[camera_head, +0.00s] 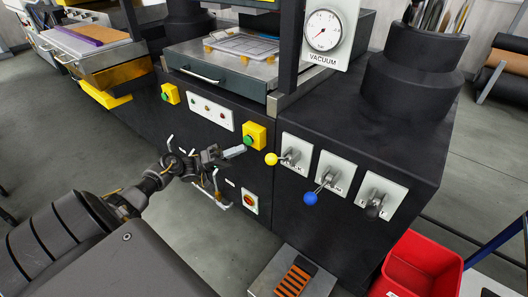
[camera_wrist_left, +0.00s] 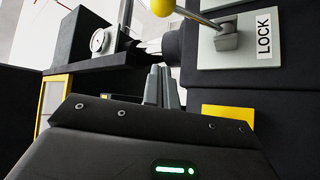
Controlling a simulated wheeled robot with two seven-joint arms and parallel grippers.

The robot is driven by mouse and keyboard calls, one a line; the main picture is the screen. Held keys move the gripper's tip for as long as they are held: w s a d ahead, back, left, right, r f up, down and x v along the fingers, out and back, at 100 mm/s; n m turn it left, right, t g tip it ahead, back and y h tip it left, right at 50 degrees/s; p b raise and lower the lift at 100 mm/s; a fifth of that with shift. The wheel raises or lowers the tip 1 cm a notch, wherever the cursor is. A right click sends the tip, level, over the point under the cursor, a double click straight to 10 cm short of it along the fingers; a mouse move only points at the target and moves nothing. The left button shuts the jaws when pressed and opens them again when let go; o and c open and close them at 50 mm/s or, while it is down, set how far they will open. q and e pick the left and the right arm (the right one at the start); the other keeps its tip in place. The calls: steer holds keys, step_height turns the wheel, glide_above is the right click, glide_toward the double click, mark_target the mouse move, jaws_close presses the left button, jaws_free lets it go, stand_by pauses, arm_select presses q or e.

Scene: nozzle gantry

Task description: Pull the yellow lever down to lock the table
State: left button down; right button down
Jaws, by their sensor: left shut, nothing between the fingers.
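The yellow lever ends in a round yellow knob (camera_head: 271,159) and sticks out from a white plate (camera_head: 297,141) on the black cabinet front. In the left wrist view the yellow knob (camera_wrist_left: 162,7) shows at the top, partly cut off, with its rod running right to a plate marked LOCK (camera_wrist_left: 265,35). My left gripper (camera_head: 240,151) is shut and empty, just left of the knob in the head view, with a small gap between them. Its fingers (camera_wrist_left: 161,86) show below the knob in the left wrist view. My right gripper is out of view.
A blue-knobbed lever (camera_head: 310,198) and a black lever (camera_head: 375,211) sit to the right of the yellow one. A yellow box with a green button (camera_head: 254,136) is close above my left gripper. A red bin (camera_head: 420,262) stands on the floor at right.

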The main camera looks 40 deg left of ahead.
mark_target(281, 159)
arm_select(q)
steer(key=shift+s+r+n, duration=0.15)
steer(key=shift+n, duration=0.25)
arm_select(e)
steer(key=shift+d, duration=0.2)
